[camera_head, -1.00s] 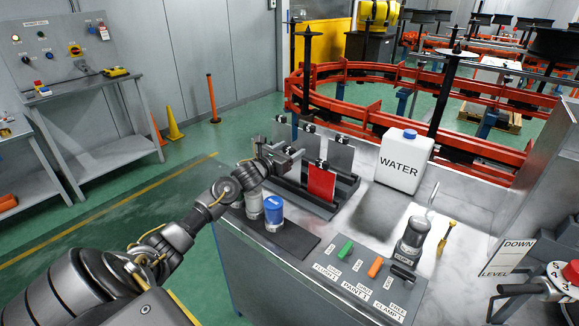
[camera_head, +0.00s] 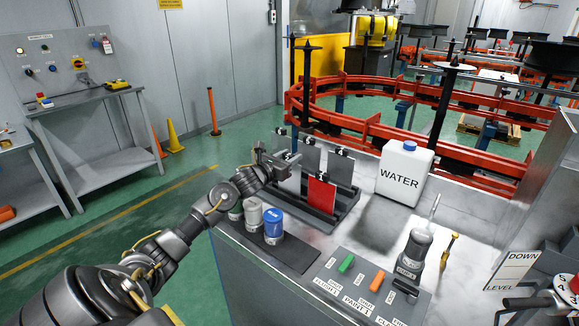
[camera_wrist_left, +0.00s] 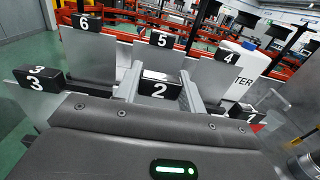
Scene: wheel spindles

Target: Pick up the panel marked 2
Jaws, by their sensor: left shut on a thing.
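The panel marked 2 has a black top block with a white 2 (camera_wrist_left: 159,90), seen between my left gripper's fingers in the left wrist view. My left gripper (camera_wrist_left: 161,86) is shut on that block. In the head view the left gripper (camera_head: 289,160) is over the left part of the dark panel rack (camera_head: 345,209), and a grey plate (camera_head: 291,183) shows below it. I cannot tell whether the panel's lower edge is clear of the rack. My right gripper is not in view.
The red panel (camera_head: 321,194) is close on the right. Blocks marked 3 (camera_wrist_left: 38,79), 1 (camera_wrist_left: 242,114), 6 (camera_wrist_left: 87,22), 5 (camera_wrist_left: 162,40) and 4 (camera_wrist_left: 223,59) surround the held one. A blue can (camera_head: 273,226) and white water jug (camera_head: 404,170) stand nearby.

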